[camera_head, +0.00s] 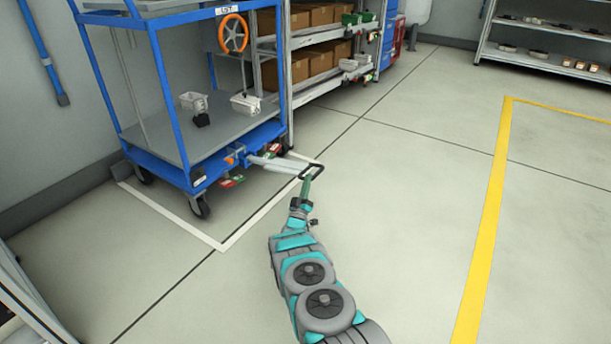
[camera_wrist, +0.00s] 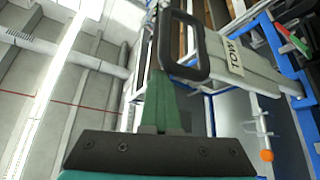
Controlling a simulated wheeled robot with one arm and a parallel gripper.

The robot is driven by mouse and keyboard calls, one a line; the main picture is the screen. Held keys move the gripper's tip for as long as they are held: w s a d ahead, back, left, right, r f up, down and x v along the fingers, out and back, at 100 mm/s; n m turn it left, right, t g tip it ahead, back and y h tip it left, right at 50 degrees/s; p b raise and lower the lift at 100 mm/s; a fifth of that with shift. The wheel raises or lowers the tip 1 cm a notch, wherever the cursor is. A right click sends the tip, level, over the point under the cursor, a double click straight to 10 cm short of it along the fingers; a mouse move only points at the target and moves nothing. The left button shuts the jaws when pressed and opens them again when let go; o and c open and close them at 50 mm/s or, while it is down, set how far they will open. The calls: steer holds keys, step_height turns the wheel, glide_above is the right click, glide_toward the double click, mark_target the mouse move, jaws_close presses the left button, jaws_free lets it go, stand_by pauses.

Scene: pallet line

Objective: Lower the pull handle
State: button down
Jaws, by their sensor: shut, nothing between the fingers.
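The pull handle is a light grey bar (camera_head: 280,163) reaching out to the right from the front of a blue cart, roughly level and above the floor. It ends in a black loop grip (camera_head: 311,169). In the wrist view the loop (camera_wrist: 203,46) is close by, and the bar carries a TOW label (camera_wrist: 236,58). My gripper (camera_head: 307,183) is at the loop, its green fingers together.
The blue cart (camera_head: 170,160) stands inside a white floor outline and holds small bins. Shelving with brown boxes (camera_head: 320,60) is behind it. Open floor lies to the right, crossed by a yellow line (camera_head: 487,220). A rack (camera_head: 545,60) stands at the back right.

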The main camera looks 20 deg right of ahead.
steer(key=shift+s+d+f, duration=0.1)
steer(key=shift+s+f, duration=0.1)
steer(key=shift+f, duration=0.7)
steer(key=shift+s+d+f, duration=0.1)
steer(key=shift+s+f, duration=0.05)
steer(key=shift+f, duration=0.75)
step_height(320, 180, up, 5)
steer(key=p, duration=0.1)
steer(key=s+a+f+p, duration=0.1)
steer(key=s+a+f, duration=0.2)
steer(key=a, duration=0.5)
steer(key=shift+s, duration=0.9)
